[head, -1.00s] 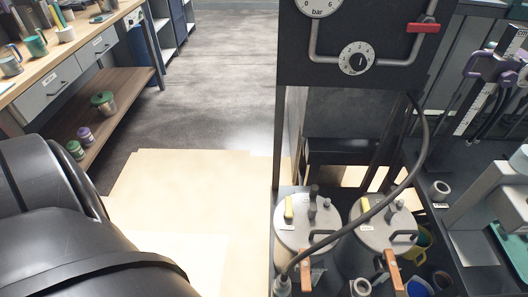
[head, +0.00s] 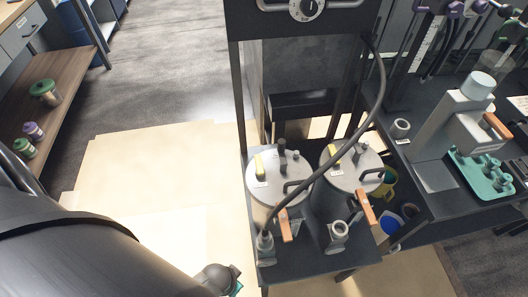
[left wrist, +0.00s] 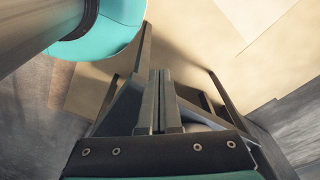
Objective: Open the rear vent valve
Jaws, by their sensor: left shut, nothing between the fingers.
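Two grey lidded vessels stand side by side on a dark cart in the head view: the left vessel (head: 264,206) and the right vessel (head: 350,173). I cannot tell which part is the rear vent valve. My left gripper (left wrist: 160,76) is shut and empty in the left wrist view, over pale flooring and dark bars, apart from the vessels. My right gripper is not in view.
A black hose (head: 377,105) curves down from the dark gauge panel (head: 300,20) across the left vessel. A bench with a teal tray (head: 484,178) stands right. A wooden shelf (head: 45,100) is far left. Pale floor (head: 160,180) is clear left of the cart.

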